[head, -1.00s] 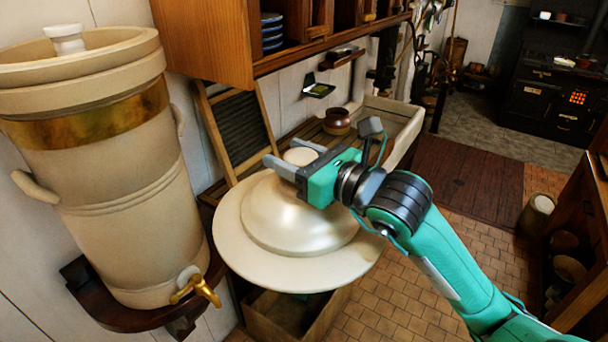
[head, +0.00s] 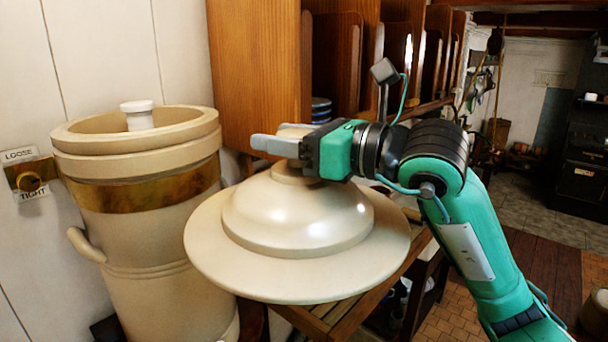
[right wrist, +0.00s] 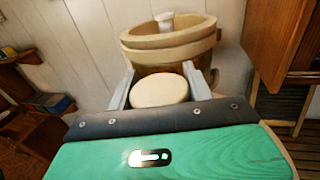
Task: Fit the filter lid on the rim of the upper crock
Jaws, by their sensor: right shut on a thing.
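The filter lid (head: 300,225) is a wide cream dome with a broad flat brim and a knob on top. My right gripper (head: 280,146) is shut on the lid's knob and holds the lid in the air, to the right of the crock. The knob (right wrist: 160,91) shows between the fingers in the right wrist view. The upper crock (head: 135,165) is cream with a brass band, and its open rim (head: 190,130) has a white piece (head: 138,115) standing up inside. The rim also shows beyond the fingers in the right wrist view (right wrist: 170,42). My left gripper is out of view.
A wooden cabinet (head: 255,70) hangs on the wall behind the lid, close to my right gripper. A LOOSE/TIGHT wall knob (head: 28,181) is left of the crock. A wooden rack or table (head: 340,315) stands below the lid. The space above the crock is clear.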

